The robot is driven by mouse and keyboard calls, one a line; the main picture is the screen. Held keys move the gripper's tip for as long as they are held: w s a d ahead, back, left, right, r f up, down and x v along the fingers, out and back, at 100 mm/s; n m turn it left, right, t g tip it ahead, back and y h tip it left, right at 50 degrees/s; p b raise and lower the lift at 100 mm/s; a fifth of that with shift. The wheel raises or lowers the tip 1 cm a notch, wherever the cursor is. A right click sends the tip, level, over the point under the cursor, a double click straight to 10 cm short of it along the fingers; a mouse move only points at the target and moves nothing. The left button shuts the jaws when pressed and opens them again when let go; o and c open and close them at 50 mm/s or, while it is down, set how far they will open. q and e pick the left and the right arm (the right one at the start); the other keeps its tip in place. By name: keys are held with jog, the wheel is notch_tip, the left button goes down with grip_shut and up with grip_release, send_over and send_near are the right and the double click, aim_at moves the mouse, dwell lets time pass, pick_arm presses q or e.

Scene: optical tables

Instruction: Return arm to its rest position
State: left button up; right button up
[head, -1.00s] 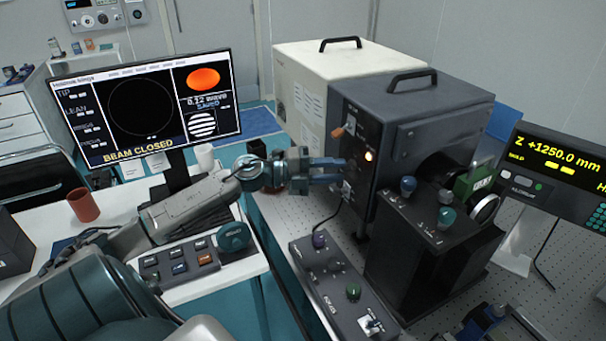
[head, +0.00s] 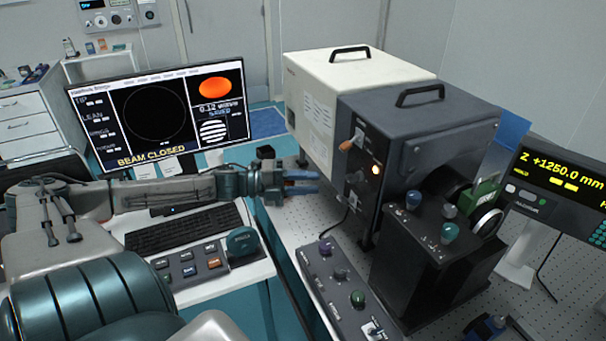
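My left arm comes in from the left over the white desk. Its gripper (head: 304,182) is in front of the dark instrument box (head: 425,150), left of its front panel and apart from it. Its two blue fingers appear spread, with nothing visible between them. The panel has an orange-tipped lever (head: 346,145) and a lit orange lamp (head: 376,169). The monitor (head: 157,115) reads "BEAM CLOSED" and "SAVED".
A control box with knobs (head: 330,272) stands on the perforated table below the gripper. A button panel with a teal knob (head: 242,241) and a keyboard (head: 182,228) lie on the desk. A pale box (head: 310,100) stands behind the dark one. A readout (head: 560,180) shows Z +1250.0 mm.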

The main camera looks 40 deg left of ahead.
pick_arm(q)
jog(key=shift+s+a, duration=0.3)
jog(key=shift+a, duration=0.05)
dwell(0.4)
